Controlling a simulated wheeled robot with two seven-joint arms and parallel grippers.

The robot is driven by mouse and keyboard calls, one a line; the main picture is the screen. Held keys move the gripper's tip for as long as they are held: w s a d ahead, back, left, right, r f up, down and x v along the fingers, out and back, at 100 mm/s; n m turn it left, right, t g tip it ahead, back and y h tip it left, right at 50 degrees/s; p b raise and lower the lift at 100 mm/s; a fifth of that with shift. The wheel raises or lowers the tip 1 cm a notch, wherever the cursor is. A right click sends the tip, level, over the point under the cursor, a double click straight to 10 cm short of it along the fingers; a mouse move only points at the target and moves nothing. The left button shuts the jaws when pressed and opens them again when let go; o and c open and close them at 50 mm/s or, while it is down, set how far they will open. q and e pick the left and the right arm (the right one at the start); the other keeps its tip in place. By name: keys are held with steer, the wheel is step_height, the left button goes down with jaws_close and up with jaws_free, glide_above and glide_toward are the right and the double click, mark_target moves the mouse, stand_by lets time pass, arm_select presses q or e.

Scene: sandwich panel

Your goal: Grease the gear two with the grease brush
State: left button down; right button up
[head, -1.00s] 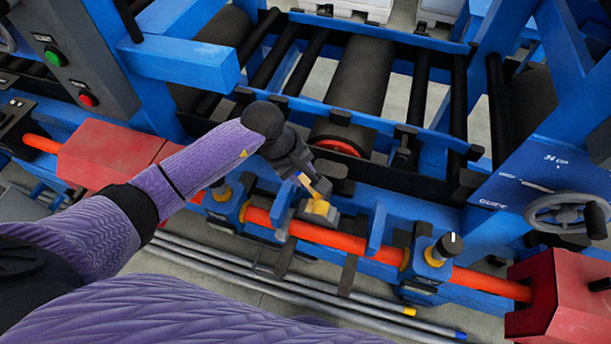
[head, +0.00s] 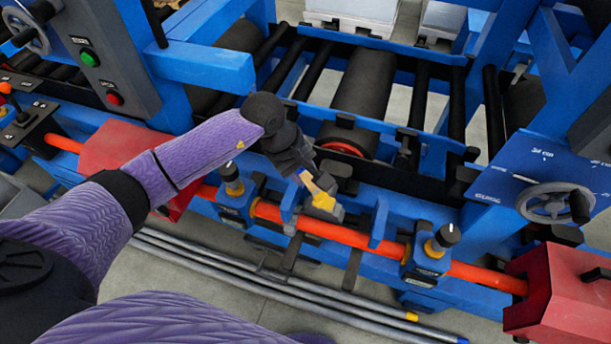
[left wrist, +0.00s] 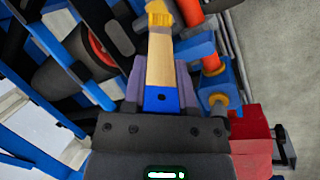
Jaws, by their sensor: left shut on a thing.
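My left gripper (head: 304,180) is shut on the grease brush (head: 322,200) by its blue-ended handle. In the left wrist view, the brush (left wrist: 160,58) points away from the gripper (left wrist: 160,92), with a pale wooden handle and a yellow head. In the head view, the yellow head is over a dark grey block-like part (head: 334,213) at the orange-red shaft (head: 340,233). Whether the bristles touch it is unclear. I cannot tell which part is gear two; no gear teeth show clearly. My right gripper is not in view.
Blue bearing supports with black knobs stand on the shaft, left (head: 235,195) and right (head: 430,252) of the brush. A dark roller (head: 365,90) lies behind. A red housing (head: 560,290) and a handwheel (head: 555,203) are at right. Long grey rods (head: 260,285) lie in front, below.

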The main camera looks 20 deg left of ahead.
arm_select(q)
steer(key=shift+r+p, duration=0.85)
steer(key=shift+r, duration=0.9)
